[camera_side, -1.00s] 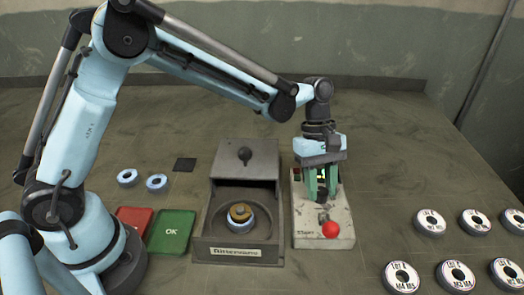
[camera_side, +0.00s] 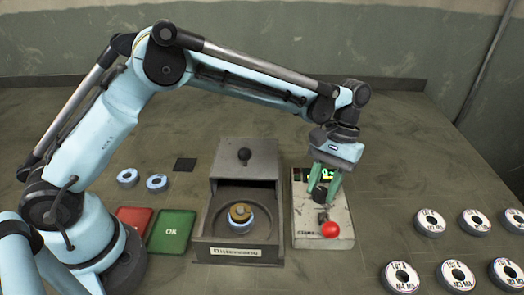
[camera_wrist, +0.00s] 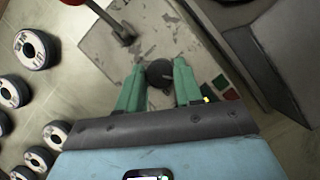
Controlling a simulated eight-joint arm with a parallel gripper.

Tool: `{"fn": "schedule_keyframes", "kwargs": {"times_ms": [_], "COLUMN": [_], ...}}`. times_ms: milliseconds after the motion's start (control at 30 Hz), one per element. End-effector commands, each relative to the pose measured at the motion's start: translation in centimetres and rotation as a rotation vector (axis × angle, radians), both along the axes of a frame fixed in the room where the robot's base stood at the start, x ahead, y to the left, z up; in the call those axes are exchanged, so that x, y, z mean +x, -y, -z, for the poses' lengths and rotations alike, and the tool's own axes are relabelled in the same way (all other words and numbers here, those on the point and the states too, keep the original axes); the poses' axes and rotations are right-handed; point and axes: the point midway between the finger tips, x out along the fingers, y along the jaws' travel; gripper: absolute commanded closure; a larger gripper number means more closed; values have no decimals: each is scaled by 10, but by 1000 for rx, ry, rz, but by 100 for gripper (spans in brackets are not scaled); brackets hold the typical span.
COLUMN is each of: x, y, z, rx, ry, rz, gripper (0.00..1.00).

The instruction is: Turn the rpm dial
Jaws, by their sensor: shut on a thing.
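My gripper (camera_side: 325,191) has green fingers and is shut on the dial from above. In the wrist view the dial (camera_wrist: 159,73) sits between the two green fingertips (camera_wrist: 160,78), and the lever's dark base shows ahead of it. Part of the display is hidden by my gripper.
Farther left are a green OK tray (camera_side: 172,232) and a red tray (camera_side: 134,218). Several labelled discs (camera_side: 430,222) lie at the right.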

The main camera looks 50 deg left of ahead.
Motion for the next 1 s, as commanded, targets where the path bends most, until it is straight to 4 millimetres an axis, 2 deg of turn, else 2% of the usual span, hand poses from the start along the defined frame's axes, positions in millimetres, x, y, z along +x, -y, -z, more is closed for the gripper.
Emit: {"fn": "schedule_keyframes", "kwargs": {"times_ms": [1000], "x": [-1], "y": [5], "z": [0], "rx": [2], "ry": [3], "rz": [927], "gripper": [95]}}
